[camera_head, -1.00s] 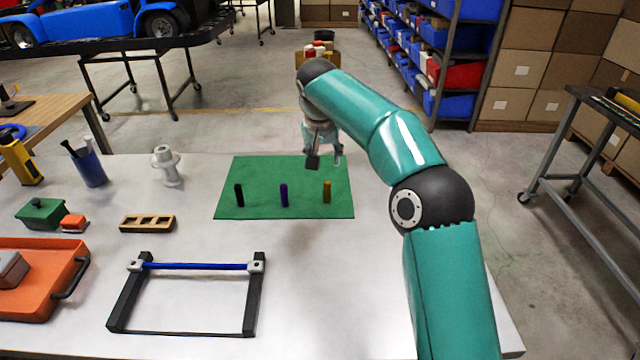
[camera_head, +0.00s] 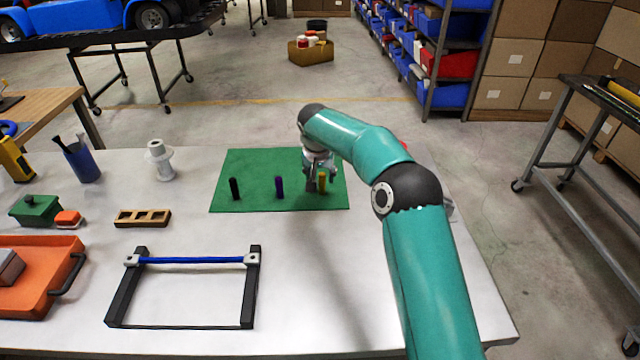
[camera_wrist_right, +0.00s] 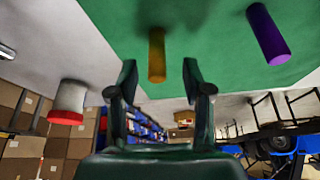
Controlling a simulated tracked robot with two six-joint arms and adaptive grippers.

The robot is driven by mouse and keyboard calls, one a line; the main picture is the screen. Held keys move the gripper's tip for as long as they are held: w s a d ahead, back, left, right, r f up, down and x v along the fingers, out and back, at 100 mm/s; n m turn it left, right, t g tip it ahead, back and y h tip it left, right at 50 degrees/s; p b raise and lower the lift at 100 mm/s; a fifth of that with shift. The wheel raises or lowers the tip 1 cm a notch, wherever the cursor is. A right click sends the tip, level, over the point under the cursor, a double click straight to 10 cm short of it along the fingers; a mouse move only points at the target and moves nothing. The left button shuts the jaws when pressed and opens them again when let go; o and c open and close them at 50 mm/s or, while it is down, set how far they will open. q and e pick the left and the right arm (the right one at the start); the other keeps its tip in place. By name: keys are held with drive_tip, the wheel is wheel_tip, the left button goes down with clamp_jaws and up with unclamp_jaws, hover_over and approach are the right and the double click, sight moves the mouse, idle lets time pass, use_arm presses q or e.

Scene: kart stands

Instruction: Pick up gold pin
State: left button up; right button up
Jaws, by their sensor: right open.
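The gold pin (camera_head: 322,181) stands upright on the green mat (camera_head: 240,168), at the right end of a row of three pins. My right gripper (camera_head: 317,184) is low over the mat at the gold pin. In the right wrist view my right gripper (camera_wrist_right: 158,84) is open, its two fingers apart. The gold pin (camera_wrist_right: 157,55) shows between and just beyond the fingertips there, with no visible contact. The purple pin (camera_head: 279,187) stands to the left of it and also shows in the right wrist view (camera_wrist_right: 269,34). My left gripper is not in view.
A black pin (camera_head: 234,188) stands at the mat's left. A wooden block with holes (camera_head: 143,218), a white spool (camera_head: 159,160), a blue cup (camera_head: 82,163) and an orange tray (camera_head: 40,290) are further left. A black frame with a blue bar (camera_head: 190,260) lies in front.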

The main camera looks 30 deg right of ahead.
sight(321, 176)
drive_tip(key=shift+p+x, duration=0.3)
drive_tip(key=shift+x, duration=1.6)
drive_tip(key=shift+s+d, duration=0.1)
clamp_jaws()
